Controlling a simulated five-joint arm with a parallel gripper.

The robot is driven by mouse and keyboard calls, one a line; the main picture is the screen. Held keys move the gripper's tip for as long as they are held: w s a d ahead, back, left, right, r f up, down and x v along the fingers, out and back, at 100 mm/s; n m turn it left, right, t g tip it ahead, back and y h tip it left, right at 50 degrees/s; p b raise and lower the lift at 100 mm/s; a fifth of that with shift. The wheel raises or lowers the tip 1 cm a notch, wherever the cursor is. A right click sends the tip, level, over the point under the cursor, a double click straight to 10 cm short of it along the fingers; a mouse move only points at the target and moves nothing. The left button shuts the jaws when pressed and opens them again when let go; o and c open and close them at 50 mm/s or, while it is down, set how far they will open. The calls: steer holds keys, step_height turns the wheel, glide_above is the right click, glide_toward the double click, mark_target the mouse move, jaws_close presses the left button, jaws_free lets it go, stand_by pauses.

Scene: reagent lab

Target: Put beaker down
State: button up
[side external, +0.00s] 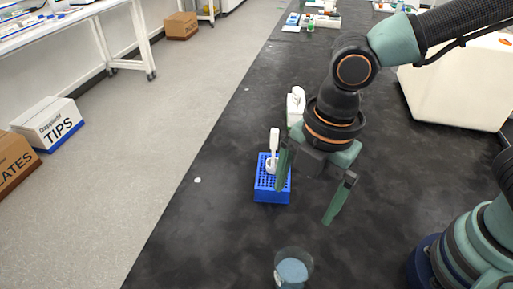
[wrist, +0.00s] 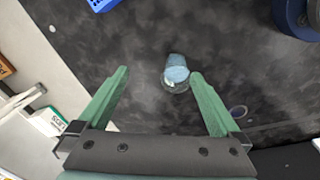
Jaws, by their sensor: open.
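A clear beaker (side external: 293,270) with light blue contents stands on the black bench at the bottom of the side view. It also shows in the wrist view (wrist: 176,74), ahead of the gap between the fingertips and apart from them. My gripper (side external: 309,205) is open and empty, with its two green fingers spread wide above the bench. In the wrist view its fingers (wrist: 160,73) lie to the left and right of the beaker. No finger appears to touch the beaker.
A blue rack (side external: 272,190) with a white item in it stands behind and left of my gripper. A white bottle (side external: 295,104) stands farther back. A white block (side external: 455,85) is at the right. The bench's left edge runs along the aisle. Bench around the beaker is clear.

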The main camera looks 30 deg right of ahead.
steer(key=w+d+r+m+t, duration=0.2)
steer(key=w+d+r+m, duration=0.1)
steer(key=d+m, duration=0.8)
steer(key=w+d+r+m+t, duration=0.2)
steer(key=d+r+m, duration=0.3)
steer(key=d+m, duration=0.5)
steer(key=shift+w+d+r+m+t+h, duration=0.2)
steer(key=shift+w+d+m+t+h, duration=0.25)
steer(key=shift+d, duration=0.3)
